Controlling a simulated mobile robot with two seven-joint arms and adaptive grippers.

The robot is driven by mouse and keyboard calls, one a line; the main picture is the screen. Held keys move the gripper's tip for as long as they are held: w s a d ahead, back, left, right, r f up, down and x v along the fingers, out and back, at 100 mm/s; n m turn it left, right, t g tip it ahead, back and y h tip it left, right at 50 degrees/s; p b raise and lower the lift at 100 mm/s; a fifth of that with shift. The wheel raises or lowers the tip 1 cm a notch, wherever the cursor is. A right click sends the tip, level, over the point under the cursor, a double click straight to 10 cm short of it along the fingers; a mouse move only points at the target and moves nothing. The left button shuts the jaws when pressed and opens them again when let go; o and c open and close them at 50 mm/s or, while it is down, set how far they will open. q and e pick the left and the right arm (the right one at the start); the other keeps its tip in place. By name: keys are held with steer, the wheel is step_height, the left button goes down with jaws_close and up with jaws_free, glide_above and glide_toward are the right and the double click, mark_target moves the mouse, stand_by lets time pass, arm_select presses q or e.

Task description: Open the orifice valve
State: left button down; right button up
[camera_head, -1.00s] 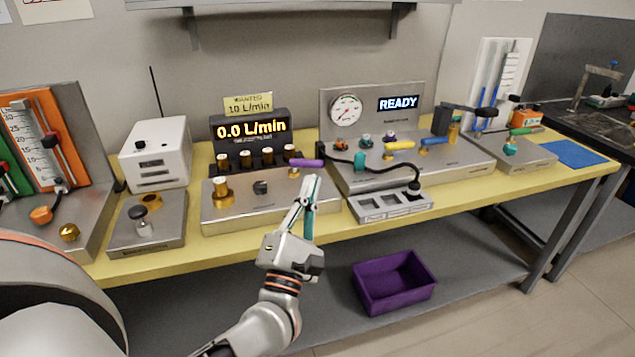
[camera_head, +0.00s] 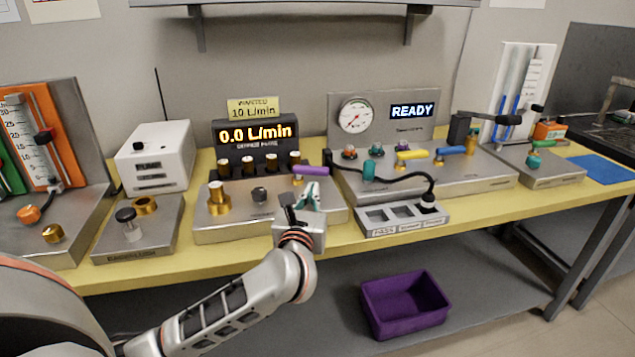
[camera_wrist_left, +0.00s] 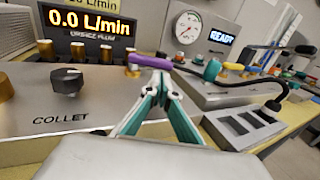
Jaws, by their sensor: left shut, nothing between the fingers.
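A valve with a purple lever (camera_head: 311,170) sits at the right end of the metal box (camera_head: 225,232) below the orange 0.0 L/min display (camera_head: 256,132). Its lever lies roughly level, pointing right. No orifice label is readable on the valve. My left gripper (camera_head: 312,190) is shut and empty, just in front of and below the lever. In the left wrist view, the teal-and-white fingertips (camera_wrist_left: 158,80) meet just under the purple lever (camera_wrist_left: 152,62); I cannot tell whether they touch it. My right gripper is not in view.
A black collet knob (camera_wrist_left: 69,80) and several brass fittings stand left of the lever. A black hose (camera_head: 402,178) curves to a tray with slots (camera_head: 385,232) on the right. A yellow lever (camera_head: 411,155) and a blue lever (camera_head: 450,150) are further right.

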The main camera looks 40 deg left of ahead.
mark_target(322, 174)
arm_select(q)
steer(key=x, duration=0.4)
steer(key=shift+w+a+f+b, duration=0.1)
steer(key=shift+w+f+b, duration=0.1)
steer(key=shift+b, duration=0.15)
steer(key=shift+w+a+r, duration=0.15)
steer(key=shift+w+a, duration=0.2)
steer(key=shift+w, duration=0.3)
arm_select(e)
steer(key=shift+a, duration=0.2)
arm_select(q)
steer(key=shift+w+d+r+n+g+y, duration=0.15)
steer(key=shift+w+n+g+y, duration=0.35)
steer(key=shift+n+y, duration=0.4)
steer(key=shift+w+n+g+y, duration=0.55)
steer(key=shift+g+y, duration=0.25)
steer(key=shift+y, duration=0.2)
steer(key=shift+w, duration=0.45)
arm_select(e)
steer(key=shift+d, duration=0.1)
